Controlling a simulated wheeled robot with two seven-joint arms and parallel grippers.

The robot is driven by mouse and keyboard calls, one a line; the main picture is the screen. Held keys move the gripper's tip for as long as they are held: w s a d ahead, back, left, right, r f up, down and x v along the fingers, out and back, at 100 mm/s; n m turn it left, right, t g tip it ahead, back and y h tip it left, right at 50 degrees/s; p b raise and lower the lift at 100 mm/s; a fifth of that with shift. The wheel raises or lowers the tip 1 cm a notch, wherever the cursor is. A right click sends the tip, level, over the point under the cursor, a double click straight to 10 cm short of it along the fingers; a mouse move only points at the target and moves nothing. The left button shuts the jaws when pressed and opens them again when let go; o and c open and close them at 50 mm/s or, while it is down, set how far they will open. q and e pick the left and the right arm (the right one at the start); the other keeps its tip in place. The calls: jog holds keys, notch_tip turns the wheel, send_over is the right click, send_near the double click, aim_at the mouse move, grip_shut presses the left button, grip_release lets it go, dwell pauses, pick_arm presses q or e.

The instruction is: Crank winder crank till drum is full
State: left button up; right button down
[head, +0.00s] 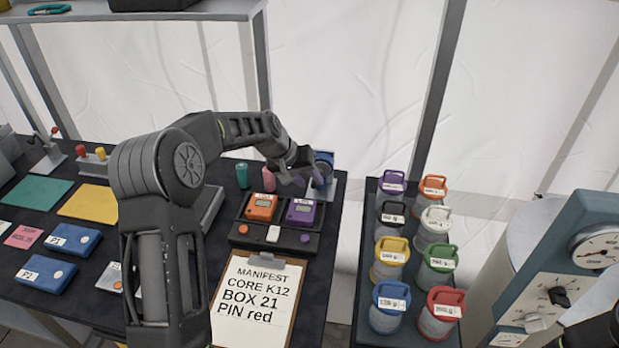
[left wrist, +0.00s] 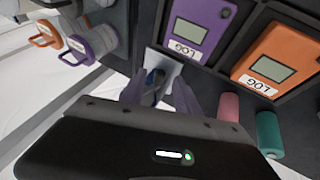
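The winder (head: 323,168), with a blue drum part, stands on a pale plate at the back right of the dark table. My left gripper (head: 304,178) is right beside it, to its left. In the left wrist view, the two fingers (left wrist: 158,92) stand apart, with a small blue and dark part of the winder (left wrist: 152,76) showing between or beyond them. I cannot make out the crank clearly or tell whether the fingers touch it. How full the drum is cannot be seen.
Orange (head: 261,207) and purple (head: 302,212) log devices sit in a dark tray in front. Pink (head: 268,178) and teal (head: 242,175) cylinders stand left of the gripper. A manifest clipboard (head: 256,300) lies nearer. Several lidded canisters (head: 390,258) stand right, across a gap.

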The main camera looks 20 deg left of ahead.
pick_arm(q)
jog(key=shift+w+d+f, duration=0.15)
jog(key=shift+w+f, duration=0.05)
jog(key=shift+f, duration=0.25)
jog(key=shift+c, duration=0.4)
grip_shut()
